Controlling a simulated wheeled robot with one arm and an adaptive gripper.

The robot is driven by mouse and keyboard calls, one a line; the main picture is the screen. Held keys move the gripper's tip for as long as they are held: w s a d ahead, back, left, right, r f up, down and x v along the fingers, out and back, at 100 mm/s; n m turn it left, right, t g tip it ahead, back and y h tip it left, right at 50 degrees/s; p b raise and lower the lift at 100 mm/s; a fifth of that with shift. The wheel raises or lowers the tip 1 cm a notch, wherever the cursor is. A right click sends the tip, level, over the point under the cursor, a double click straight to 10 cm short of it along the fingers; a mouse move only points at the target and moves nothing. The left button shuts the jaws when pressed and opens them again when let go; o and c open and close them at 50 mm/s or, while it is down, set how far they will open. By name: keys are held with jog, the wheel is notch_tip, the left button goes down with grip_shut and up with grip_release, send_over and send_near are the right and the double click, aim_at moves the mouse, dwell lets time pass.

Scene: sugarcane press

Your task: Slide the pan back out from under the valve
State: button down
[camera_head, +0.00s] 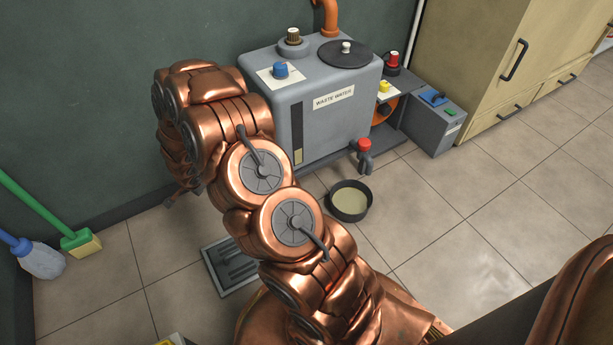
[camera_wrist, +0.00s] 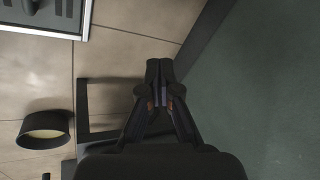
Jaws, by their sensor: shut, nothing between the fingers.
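The pan (camera_head: 350,201) is round and dark, with a pale yellowish inside. It sits on the floor tiles in front of the waste water tank, close below the valve (camera_head: 364,146) with its red knob and grey spout. From above I cannot tell whether the spout overhangs its rim. The pan also shows at the left of the wrist view (camera_wrist: 45,130). My gripper (camera_wrist: 160,68) is shut and empty, near the wall and well apart from the pan. In the head view my arm hides most of it.
The grey waste water tank (camera_head: 325,107) stands against the green wall. A floor grate (camera_head: 228,268) lies partly under my arm's outline. A broom (camera_head: 79,242) and a mop (camera_head: 39,260) stand at the left.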

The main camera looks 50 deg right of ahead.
jog(key=s+d+f+m+g+h+b, duration=0.1)
jog(key=s+d+f+m+g+h, duration=0.2)
jog(key=s+d+f, duration=0.5)
jog(key=m+g+h+p, duration=0.1)
jog(key=m+g+h, duration=0.1)
jog(key=g+h, duration=0.15)
send_over(350, 187)
jog(key=shift+y, duration=0.45)
notch_tip(350, 187, down, 8)
jog(key=shift+f, duration=0.2)
jog(key=shift+w+a+f, duration=0.1)
jog(key=shift+a+f, duration=0.05)
jog(key=shift+f, duration=0.35)
jog(key=shift+f, duration=0.15)
